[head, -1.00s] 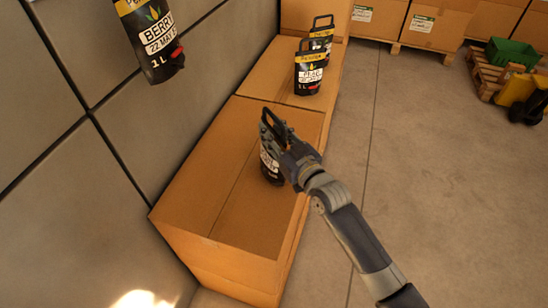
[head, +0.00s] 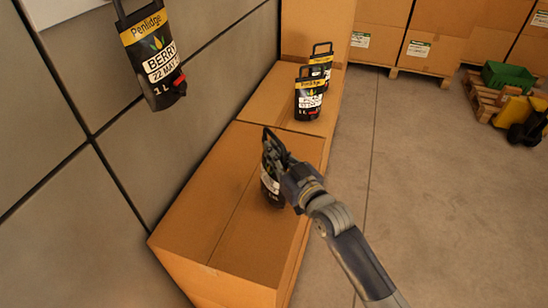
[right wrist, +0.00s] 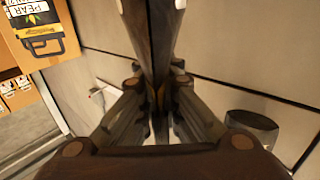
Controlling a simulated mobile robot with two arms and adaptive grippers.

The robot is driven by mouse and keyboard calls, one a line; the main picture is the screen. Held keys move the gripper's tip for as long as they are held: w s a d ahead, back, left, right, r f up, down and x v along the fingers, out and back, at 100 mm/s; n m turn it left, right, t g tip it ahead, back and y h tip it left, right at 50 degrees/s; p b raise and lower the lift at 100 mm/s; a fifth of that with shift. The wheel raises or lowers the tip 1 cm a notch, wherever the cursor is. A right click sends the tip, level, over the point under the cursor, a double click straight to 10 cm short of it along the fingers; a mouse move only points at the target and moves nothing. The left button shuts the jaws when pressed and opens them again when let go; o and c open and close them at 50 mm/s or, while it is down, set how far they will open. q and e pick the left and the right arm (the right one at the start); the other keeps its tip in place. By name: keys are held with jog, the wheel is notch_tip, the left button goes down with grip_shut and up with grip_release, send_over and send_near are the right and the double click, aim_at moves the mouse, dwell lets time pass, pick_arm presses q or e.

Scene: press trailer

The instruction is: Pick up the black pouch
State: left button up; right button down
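A black pouch (head: 271,190) with a white label and a handle stands on the nearest cardboard box (head: 192,213). My right gripper (head: 273,152) is at the pouch's upper part, by its handle. In the right wrist view the fingers (right wrist: 157,100) are drawn together on a dark upright strip, which looks like the pouch seen edge-on. Another black pouch (head: 160,62), marked Penlidge Berry, hangs in front of the grey wall at the upper left; what holds it is out of frame. My left gripper is not in view.
Two more black pouches stand on the box behind, a front one (head: 308,101) and a rear one (head: 321,65). A pear pouch (right wrist: 30,22) shows in the right wrist view. A green crate (head: 508,77) lies on a pallet at the right. The floor right of the boxes is clear.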

notch_tip(320, 180, up, 2)
jog(key=shift+r, duration=0.1)
jog(key=r+b+v, duration=0.1)
jog(key=v, duration=1.5)
jog(key=shift+d+r, duration=0.15)
jog(key=shift+d, duration=0.05)
jog(key=shift+w, duration=0.1)
